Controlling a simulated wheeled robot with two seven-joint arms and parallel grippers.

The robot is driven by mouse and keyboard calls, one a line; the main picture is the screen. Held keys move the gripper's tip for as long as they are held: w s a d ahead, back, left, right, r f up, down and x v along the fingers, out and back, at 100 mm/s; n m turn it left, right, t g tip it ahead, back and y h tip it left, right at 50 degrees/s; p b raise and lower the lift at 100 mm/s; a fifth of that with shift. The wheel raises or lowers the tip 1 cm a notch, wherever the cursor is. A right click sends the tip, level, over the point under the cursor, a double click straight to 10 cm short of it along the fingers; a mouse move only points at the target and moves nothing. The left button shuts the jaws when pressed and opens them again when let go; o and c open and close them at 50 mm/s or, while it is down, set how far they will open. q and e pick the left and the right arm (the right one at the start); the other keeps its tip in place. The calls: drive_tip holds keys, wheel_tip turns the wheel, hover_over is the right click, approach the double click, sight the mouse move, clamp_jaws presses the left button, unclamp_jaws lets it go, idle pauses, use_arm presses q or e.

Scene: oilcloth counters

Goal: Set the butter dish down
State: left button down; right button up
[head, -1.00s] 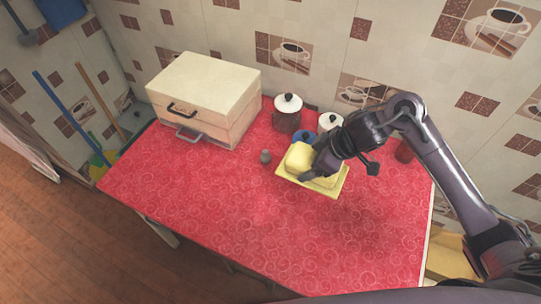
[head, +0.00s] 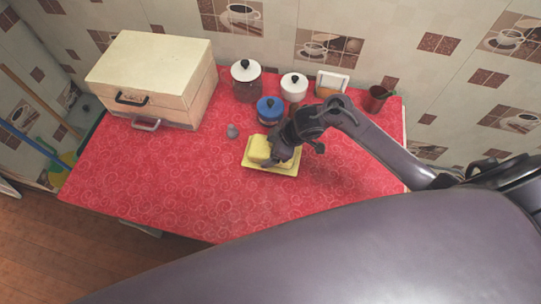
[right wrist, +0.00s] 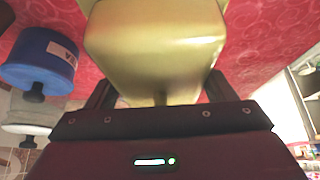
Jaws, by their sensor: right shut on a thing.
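The yellow butter dish (head: 285,171) is a flat tray with a block-shaped cover, and it is over the middle of the red counter. My right gripper (head: 274,157) is shut on it from above, at its right side in the head view. In the right wrist view, the gold-yellow cover (right wrist: 158,45) fills the top middle, with its small knob between the fingers (right wrist: 160,92). The gripper hides part of the dish. I cannot tell whether the tray's underside touches the cloth. My left gripper is not in view.
A blue canister (head: 270,112), a dark jar with a white lid (head: 246,90) and a white canister (head: 294,90) stand behind the dish. A small grey object (head: 232,131) is to its left. A cream box (head: 150,75) fills the back left. The front left cloth is clear.

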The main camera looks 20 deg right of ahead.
drive_tip(key=shift+f, duration=0.6)
wheel_tip(320, 180, down, 3)
drive_tip(key=shift+f, duration=0.1)
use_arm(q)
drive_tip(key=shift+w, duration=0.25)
use_arm(e)
drive_tip(key=shift+f, duration=0.15)
drive_tip(key=shift+f, duration=0.15)
drive_tip(key=o, duration=1.4)
drive_tip(key=shift+s, duration=0.1)
drive_tip(key=shift+c, duration=0.2)
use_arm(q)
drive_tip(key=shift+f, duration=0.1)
